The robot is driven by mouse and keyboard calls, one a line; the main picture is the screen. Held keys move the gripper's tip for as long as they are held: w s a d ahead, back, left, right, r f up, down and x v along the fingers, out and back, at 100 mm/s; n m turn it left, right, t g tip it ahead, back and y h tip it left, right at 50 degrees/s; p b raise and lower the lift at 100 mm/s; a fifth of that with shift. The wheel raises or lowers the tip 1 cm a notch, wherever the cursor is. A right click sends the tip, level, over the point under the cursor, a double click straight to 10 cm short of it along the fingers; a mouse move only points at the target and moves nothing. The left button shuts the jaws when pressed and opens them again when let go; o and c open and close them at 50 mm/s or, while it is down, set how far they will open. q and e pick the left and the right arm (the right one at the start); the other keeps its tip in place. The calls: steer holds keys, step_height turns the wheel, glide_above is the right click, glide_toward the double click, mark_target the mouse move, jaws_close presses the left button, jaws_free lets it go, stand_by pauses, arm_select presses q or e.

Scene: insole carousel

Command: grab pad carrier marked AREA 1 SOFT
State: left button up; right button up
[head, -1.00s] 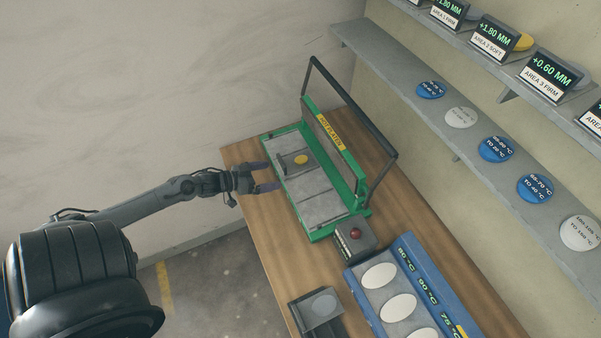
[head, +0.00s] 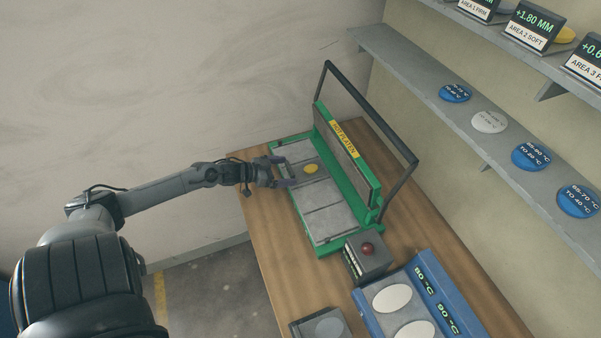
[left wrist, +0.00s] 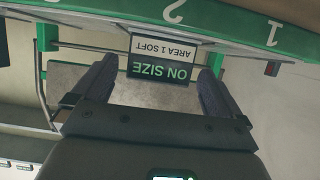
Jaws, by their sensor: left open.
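The pad carrier sign marked AREA 1 SOFT (left wrist: 162,58) shows upside down in the left wrist view, with ON SIZE in green on its dark face. In the head view a yellow pad (head: 311,169) lies on the grey bed of the green press (head: 322,248). My left gripper (head: 284,172) is open at the near edge of that bed, beside the pad. In the left wrist view its fingers (left wrist: 156,78) stand on either side of the sign, with a visible gap to each side. My right gripper is not in view.
The raised hot platen (head: 345,145) and its dark bar frame stand behind the bed. A control box with a red button (head: 367,249) and a blue tray (head: 428,264) with white pads are nearer. A wall shelf (head: 400,63) runs along the right.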

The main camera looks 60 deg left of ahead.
mark_target(296, 171)
arm_select(q)
steer(key=shift+b+x, duration=0.6)
steer(key=shift+x, duration=2.05)
steer(key=shift+c, duration=0.2)
steer(key=c, duration=1)
steer(key=shift+r, duration=0.1)
